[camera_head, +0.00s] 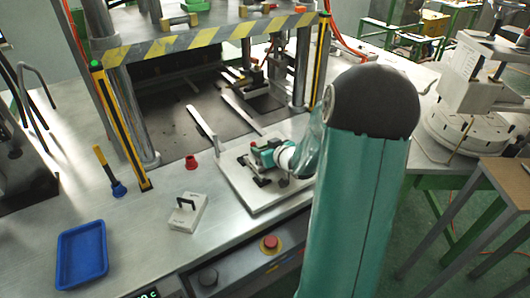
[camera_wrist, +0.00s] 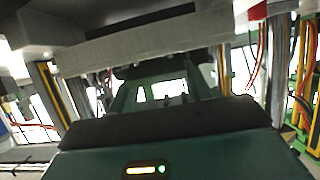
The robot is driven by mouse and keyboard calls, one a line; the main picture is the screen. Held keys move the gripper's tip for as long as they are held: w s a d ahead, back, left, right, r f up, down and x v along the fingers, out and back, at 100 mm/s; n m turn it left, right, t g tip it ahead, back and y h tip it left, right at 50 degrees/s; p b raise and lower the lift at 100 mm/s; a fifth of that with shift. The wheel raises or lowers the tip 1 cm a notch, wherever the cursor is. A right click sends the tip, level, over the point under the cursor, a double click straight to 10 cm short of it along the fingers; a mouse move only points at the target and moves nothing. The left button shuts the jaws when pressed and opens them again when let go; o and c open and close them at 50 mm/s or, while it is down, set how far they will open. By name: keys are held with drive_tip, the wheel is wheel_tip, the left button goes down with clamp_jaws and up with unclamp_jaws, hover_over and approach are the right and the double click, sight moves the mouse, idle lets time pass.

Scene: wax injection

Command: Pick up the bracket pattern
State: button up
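My gripper (camera_head: 256,168) is low over a pale plate (camera_head: 233,188) on the metal bench, in front of the press. Small dark parts show on the plate around the gripper. I cannot tell which of them are fingers and which belong to the plate. No bracket pattern can be made out clearly; one may be hidden by my gripper and arm. In the wrist view the gripper's green body and dark front bar (camera_wrist: 165,122) fill the lower part, and no held object can be told.
A white block with a dark handle (camera_head: 187,212) and a blue tray (camera_head: 82,255) stand on the bench at left. A yellow-handled tool (camera_head: 109,172) and a red cup (camera_head: 191,162) are near the press post. A red stop button (camera_head: 270,243) is at the front edge.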

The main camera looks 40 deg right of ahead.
drive_tip(key=c, duration=0.4)
drive_tip(key=shift+r, duration=0.1)
drive_tip(key=shift+r, duration=0.5)
drive_tip(key=s+a+r, duration=0.1)
drive_tip(key=s+r, duration=0.3)
drive_tip(key=s+a+r, duration=0.1)
drive_tip(key=s+r, duration=0.3)
drive_tip(key=s, duration=0.1)
drive_tip(key=s+a+r, duration=0.2)
drive_tip(key=s+r, duration=0.1)
drive_tip(key=s, duration=0.1)
drive_tip(key=shift+s+r, duration=0.25)
drive_tip(key=shift+r, duration=0.15)
